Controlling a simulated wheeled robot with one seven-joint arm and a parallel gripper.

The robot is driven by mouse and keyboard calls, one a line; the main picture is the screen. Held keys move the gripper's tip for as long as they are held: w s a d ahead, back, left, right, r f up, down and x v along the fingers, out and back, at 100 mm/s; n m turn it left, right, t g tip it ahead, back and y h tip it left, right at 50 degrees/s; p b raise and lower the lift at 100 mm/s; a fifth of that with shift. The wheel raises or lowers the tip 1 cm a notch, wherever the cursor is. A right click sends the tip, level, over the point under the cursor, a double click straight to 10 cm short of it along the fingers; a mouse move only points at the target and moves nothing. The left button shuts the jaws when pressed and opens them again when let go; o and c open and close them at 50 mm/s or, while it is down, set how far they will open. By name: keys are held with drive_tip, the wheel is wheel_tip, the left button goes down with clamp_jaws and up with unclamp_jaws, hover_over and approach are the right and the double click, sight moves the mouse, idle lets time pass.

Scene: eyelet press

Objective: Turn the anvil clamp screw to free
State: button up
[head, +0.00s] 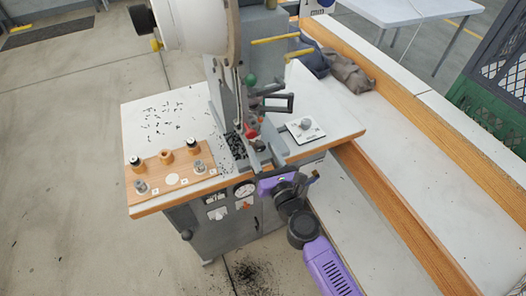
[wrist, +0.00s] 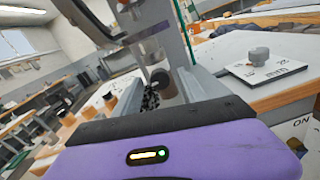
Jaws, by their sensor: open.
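My gripper (head: 265,158) is at the front of the press, its two grey fingers apart and pointing in towards the anvil area. In the wrist view a small dark round knob (wrist: 160,77) shows between the open fingers (wrist: 166,92). It looks like the anvil clamp screw, but I cannot be sure. No contact with it is visible. In the head view the knob (head: 258,146) is small and partly crowded by nearby parts. Its marking or turn position cannot be read.
A grey knob on a white marked plate (head: 305,130) sits right of the gripper. A wooden block (head: 172,176) with several posts is at the left. The grey press column (head: 225,90) rises behind. Black bits (head: 165,120) lie on the white top. A dark handle (head: 275,101) projects above.

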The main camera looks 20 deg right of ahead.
clamp_jaws()
